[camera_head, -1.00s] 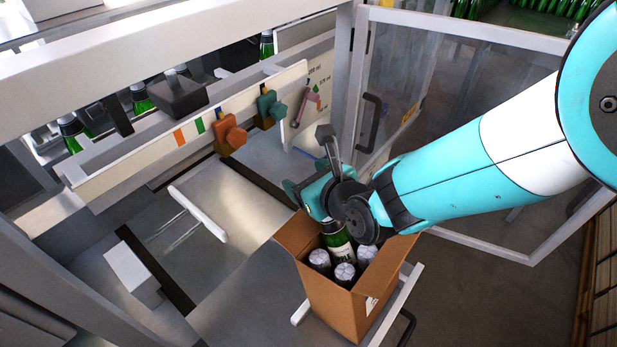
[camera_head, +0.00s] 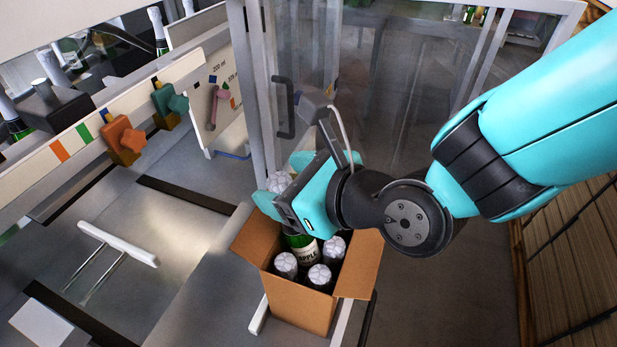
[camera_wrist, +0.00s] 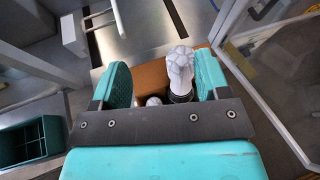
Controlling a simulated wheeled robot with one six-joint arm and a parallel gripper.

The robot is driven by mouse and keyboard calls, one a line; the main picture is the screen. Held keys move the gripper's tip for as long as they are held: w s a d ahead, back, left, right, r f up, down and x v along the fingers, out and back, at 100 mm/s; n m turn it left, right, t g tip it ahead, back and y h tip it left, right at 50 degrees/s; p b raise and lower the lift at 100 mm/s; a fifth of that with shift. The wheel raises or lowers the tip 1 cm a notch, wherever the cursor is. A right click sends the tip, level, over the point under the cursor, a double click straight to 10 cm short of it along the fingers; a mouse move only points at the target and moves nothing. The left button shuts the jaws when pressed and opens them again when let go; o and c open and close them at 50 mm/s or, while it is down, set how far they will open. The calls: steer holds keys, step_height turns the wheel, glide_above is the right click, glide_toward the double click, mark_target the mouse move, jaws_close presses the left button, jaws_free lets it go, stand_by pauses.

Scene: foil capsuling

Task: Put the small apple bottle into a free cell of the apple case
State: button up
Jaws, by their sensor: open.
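The apple bottle (camera_head: 303,246), dark green with a white label reading "APPLE", stands in the brown cardboard case (camera_head: 300,308) among several foil-topped bottles (camera_head: 320,276). It stands higher than them; whether its base rests on the cell floor is hidden. My gripper (camera_head: 277,203) is over the case, around the upper part of this bottle, and hides its middle. In the wrist view, my gripper (camera_wrist: 163,80) has its teal fingers spread wide. The silver foil top (camera_wrist: 180,66) shows between them, nearer the right finger, with a visible gap on the left.
The case's flaps (camera_head: 361,262) stand open. A glass door with a dark handle (camera_head: 284,106) is just behind my gripper. Orange (camera_head: 124,139) and green (camera_head: 170,102) knobs sit on the machine rail at left. A teal crate (camera_wrist: 30,143) shows in the wrist view.

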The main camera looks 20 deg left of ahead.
steer(key=shift+v, duration=1.15)
